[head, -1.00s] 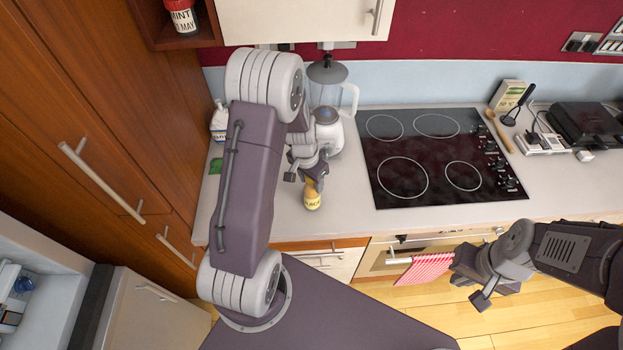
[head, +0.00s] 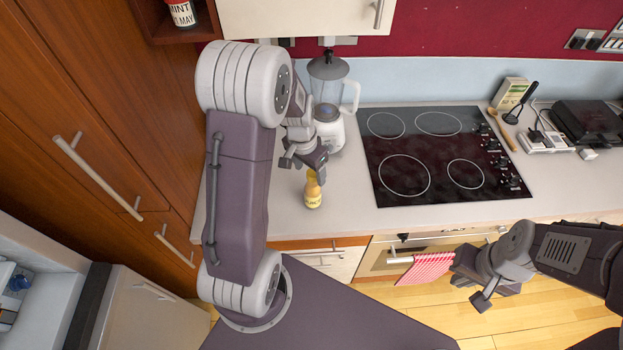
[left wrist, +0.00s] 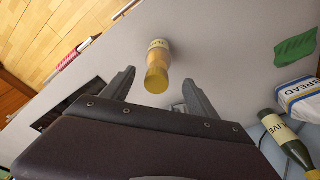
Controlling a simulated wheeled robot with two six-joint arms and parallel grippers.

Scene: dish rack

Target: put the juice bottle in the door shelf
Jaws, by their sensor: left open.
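The juice bottle (head: 313,192) is small and yellow with a pale label. It stands upright on the worktop left of the hob, close to the front edge. My left gripper (head: 305,163) is open just behind and above the bottle in the head view. In the left wrist view the bottle (left wrist: 158,66) shows beyond and between the two open fingers (left wrist: 157,92), not gripped. My right gripper (head: 472,286) hangs at the lower right, away from the bottle, and its jaw opening is unclear. An open compartment with shelves and items (head: 15,285) is at the lower left; a door shelf cannot be made out for certain.
A blender (head: 328,110) stands behind my left gripper. The black hob (head: 440,155) lies to the right. A bread bag (left wrist: 298,97), an olive oil bottle (left wrist: 285,140) and a green cloth (left wrist: 296,47) show in the left wrist view. A red-checked towel (head: 427,268) hangs on the oven.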

